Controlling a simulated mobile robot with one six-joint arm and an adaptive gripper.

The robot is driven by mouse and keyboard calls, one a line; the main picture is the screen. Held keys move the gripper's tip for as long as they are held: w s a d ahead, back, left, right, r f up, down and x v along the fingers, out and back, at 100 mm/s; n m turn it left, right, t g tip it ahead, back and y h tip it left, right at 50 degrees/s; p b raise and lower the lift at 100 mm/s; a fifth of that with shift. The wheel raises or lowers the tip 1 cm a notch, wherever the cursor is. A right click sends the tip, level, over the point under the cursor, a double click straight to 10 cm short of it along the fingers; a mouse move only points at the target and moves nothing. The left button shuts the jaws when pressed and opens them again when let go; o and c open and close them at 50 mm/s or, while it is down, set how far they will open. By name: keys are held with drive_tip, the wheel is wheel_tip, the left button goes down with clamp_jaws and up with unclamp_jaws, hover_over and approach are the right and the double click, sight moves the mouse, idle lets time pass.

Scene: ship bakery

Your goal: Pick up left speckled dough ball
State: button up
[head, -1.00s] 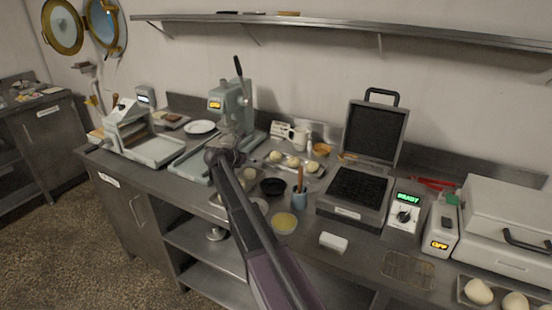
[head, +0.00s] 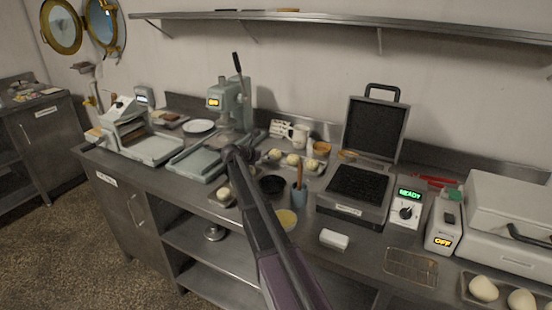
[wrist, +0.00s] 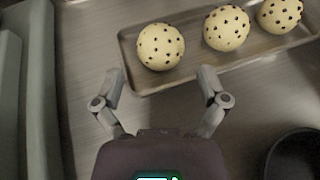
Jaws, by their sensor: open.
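The left speckled dough ball (wrist: 160,46) is cream-coloured with dark specks and sits at the left end of a metal tray (wrist: 140,82). Two more speckled balls, a middle one (wrist: 227,28) and a right one (wrist: 279,14), sit beside it. The row also shows in the head view, with the left ball (head: 275,154) just right of my arm's far end. My gripper (wrist: 160,79) is open and empty in the wrist view. Its fingertips are spread to either side, just below the left ball in the picture. In the head view the fingers cannot be made out.
Another pale ball (head: 223,193) lies left of my arm.

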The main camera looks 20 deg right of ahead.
sight(277, 154)
drive_tip(key=shift+w+d+f, duration=0.1)
drive_tip(key=shift+d, duration=0.2)
drive_tip(key=shift+b+x, duration=0.95)
drive_tip(key=shift+x, duration=1.7)
drive_tip(key=c, duration=0.9)
